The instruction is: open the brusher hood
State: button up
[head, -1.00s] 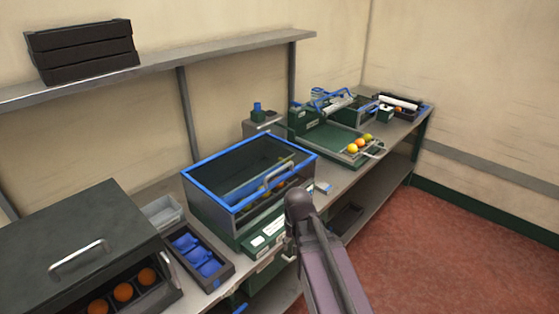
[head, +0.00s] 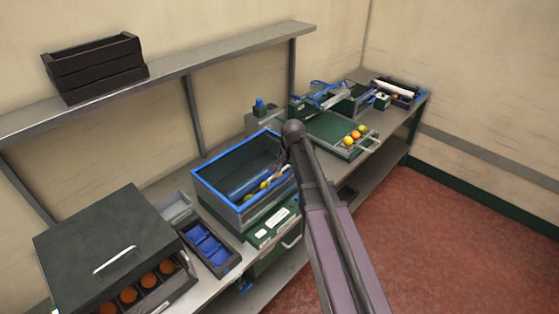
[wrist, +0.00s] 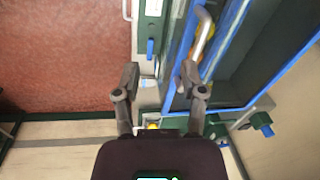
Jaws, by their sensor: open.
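The brusher (head: 245,185) is a box with a blue-edged rim and a dark, see-through upper part, at the middle of the bench in the head view. Yellow fruit and a blue part show inside it. Its metal handle (head: 279,176) is on the front side, partly behind my arm. In the wrist view the handle (wrist: 201,36) is a curved silver bar beside the hood's blue edge (wrist: 231,42). My gripper (wrist: 160,76) is open and empty, its right finger close to the handle's lower end. Whether they touch cannot be told. In the head view my arm hides the gripper.
A dark hooded box (head: 105,245) with oranges stands at the left front. A tray with blue inserts (head: 208,246) lies between it and the brusher. A green tray (head: 330,134) with fruit is behind to the right. A shelf (head: 180,72) with a dark crate (head: 95,67) runs above.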

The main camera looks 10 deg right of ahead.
jog(key=w+r+m+p, duration=0.2)
jog(key=w+r+p, duration=0.3)
jog(key=r, duration=0.1)
jog(key=shift+w+d+r, duration=0.2)
jog(key=shift+w+r, duration=0.1)
jog(key=shift+w, duration=0.05)
jog(key=shift+f, duration=0.15)
jog(key=f+b, duration=0.4)
jog(key=w+a+f+b, duration=0.1)
jog(key=f+b, duration=0.3)
jog(key=b, duration=0.1)
jog(key=w+f+b, duration=0.1)
jog(key=f+b, duration=0.3)
jog(key=f, duration=0.1)
jog(key=shift+w+a+f+b, duration=0.1)
jog(key=shift+a+b, duration=0.2)
dwell(0.4)
grip_shut()
dwell(0.3)
